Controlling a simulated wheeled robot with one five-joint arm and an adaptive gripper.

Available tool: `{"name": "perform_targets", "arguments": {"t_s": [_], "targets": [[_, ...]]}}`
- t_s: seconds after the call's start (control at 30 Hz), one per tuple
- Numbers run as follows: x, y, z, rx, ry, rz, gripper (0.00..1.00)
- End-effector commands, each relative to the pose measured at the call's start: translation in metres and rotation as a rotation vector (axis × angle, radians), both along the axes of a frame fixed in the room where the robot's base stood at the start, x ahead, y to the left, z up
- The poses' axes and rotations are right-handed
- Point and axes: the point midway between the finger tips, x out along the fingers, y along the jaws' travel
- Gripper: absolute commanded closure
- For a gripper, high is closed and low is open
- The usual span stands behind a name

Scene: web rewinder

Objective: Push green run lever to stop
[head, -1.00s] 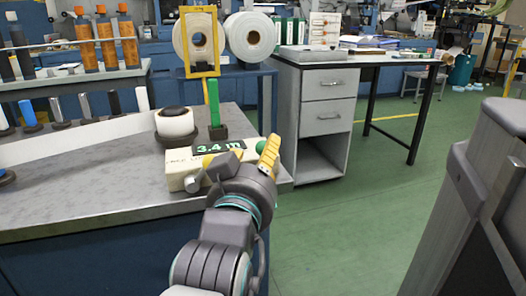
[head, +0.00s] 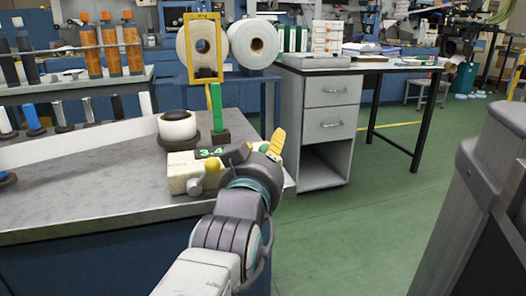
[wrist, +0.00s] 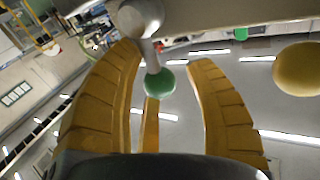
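The green-knobbed run lever is a green ball (wrist: 160,83) on a short grey stalk in the wrist view. The stalk comes off a round grey pivot. In the head view only a sliver of green (head: 264,147) shows behind my gripper, at the right end of a cream counter box (head: 181,177) reading "3.4". My gripper (head: 252,149) is at the box's front right, its yellow fingers spread. In the wrist view the green ball sits between the open fingers (wrist: 166,75), with a clear gap on the right; contact on the left cannot be told.
A second lever with a yellow ball (head: 211,165) is at the box's left; the ball also shows in the wrist view (wrist: 299,68). Behind the box stand a green upright post (head: 216,107) and a black-capped white roll (head: 177,126). A desk (head: 325,120) is to the right, with open floor before it.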

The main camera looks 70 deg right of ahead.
Motion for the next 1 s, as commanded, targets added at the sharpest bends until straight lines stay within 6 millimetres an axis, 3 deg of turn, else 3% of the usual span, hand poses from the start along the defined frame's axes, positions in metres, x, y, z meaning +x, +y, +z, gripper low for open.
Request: {"name": "perform_targets", "arguments": {"t_s": [0.5,0.73,1.0], "targets": [[0.0001,0.0003,0.0011,-0.003,-0.001,0.001,0.99],[0.0007,0.0007,0.0013,-0.019,0.019,0.002,1.00],[0.0060,0.0047,0.0000,-0.155,0.202,0.006,1.00]]}}
